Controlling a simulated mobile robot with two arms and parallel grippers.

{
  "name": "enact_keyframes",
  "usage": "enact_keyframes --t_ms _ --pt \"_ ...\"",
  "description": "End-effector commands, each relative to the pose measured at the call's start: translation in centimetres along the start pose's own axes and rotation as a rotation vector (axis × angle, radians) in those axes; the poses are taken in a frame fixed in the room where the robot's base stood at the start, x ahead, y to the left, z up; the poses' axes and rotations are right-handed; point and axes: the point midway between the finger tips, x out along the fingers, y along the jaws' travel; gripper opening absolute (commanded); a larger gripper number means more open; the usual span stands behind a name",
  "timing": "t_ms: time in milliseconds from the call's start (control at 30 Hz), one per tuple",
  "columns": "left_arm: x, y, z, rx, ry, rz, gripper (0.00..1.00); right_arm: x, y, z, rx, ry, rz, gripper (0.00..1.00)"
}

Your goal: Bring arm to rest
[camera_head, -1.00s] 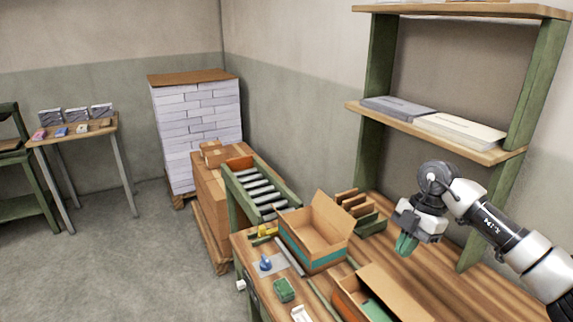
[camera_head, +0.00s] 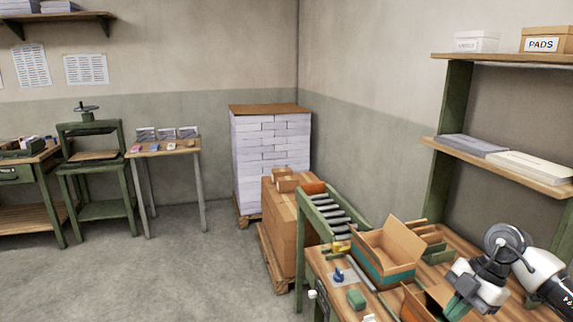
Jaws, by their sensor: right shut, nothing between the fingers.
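My right arm comes in from the right edge, over the wooden workbench (camera_head: 317,262). Its gripper (camera_head: 456,307) points down with green fingers, shut and empty. It is just right of an open cardboard box (camera_head: 385,262) with a teal band and close to a second box (camera_head: 419,305) at the bottom edge. The boxes hide part of the bench. My left gripper is not in view.
A roller conveyor (camera_head: 330,213) adjoins the bench's far end, beside stacked cartons (camera_head: 284,232) and a tall paper stack (camera_head: 270,155). A shelf (camera_head: 500,164) stands behind my arm. Open floor (camera_head: 190,275) lies at left. A small table (camera_head: 165,148) stands beyond it.

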Motion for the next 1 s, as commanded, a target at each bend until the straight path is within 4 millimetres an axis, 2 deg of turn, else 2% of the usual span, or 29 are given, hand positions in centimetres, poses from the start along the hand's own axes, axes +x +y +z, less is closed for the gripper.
enact_keyframes --t_ms 167,367,567,700,833,933,1000 --pt "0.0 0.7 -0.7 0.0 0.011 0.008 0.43 2.5 1.4 -2.7 -0.097 0.107 0.089 0.0" --pt "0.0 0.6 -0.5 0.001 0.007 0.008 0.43 5.2 3.3 -7.1 -0.219 0.274 0.253 0.0" --pt "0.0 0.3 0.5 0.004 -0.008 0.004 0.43 7.4 5.2 -13.6 -0.314 0.521 0.54 0.0" --pt "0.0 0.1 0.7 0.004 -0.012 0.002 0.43 7.1 6.3 -18.1 -0.282 0.711 0.852 0.0" --pt "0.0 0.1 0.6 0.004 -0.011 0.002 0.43 5.9 6.7 -19.7 -0.138 0.812 1.137 0.0" --pt "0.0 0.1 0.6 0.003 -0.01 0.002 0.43 5.1 6.5 -19.2 0.038 0.828 1.329 0.0" --pt "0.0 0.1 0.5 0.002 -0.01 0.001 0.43 5.0 6.1 -18.1 0.192 0.808 1.437 0.0"
